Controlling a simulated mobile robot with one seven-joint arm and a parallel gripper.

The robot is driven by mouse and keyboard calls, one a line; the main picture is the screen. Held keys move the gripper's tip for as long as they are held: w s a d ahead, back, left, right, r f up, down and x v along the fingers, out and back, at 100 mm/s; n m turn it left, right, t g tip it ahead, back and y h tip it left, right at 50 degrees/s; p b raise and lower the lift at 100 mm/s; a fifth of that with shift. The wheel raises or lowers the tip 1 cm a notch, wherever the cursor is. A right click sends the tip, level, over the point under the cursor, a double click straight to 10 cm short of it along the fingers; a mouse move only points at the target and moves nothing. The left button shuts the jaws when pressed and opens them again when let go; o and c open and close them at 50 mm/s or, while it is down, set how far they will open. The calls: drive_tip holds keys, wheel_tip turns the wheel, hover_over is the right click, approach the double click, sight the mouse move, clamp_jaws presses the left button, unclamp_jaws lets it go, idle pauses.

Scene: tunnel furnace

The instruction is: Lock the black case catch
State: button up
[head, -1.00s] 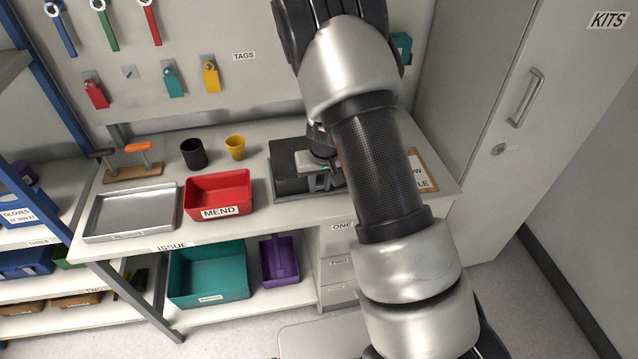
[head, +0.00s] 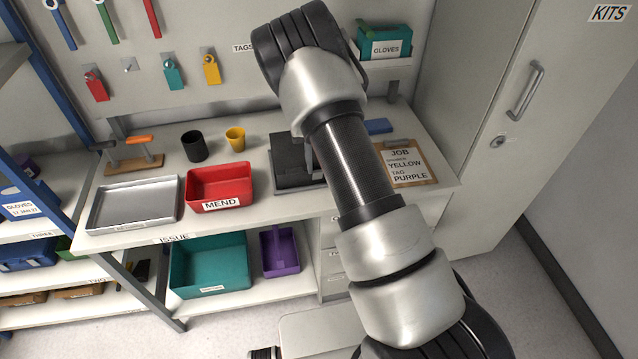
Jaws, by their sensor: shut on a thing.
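The black case (head: 288,165) lies on the bench top, right of the red MEND bin. Its left part shows; its right part is hidden behind my arm. I cannot see its catch or tell whether it is locked. Only a grey sliver of my gripper (head: 310,157) shows beside the arm, over the right part of the case. Its fingertips are hidden. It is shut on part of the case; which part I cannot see.
The red MEND bin (head: 220,187), a metal tray (head: 132,228), a black cup (head: 193,146) and a yellow cup (head: 235,140) stand to the left. A clipboard (head: 428,172) and a blue block (head: 378,126) lie to the right. A tall cabinet (head: 490,110) bounds the right side.

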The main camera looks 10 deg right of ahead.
drive_tip(key=shift+w+r, duration=0.1)
drive_tip(key=shift+w, duration=0.1)
drive_tip(key=o, duration=0.7)
drive_tip(key=shift+w+r, duration=0.1)
drive_tip(key=shift+r, duration=2.8)
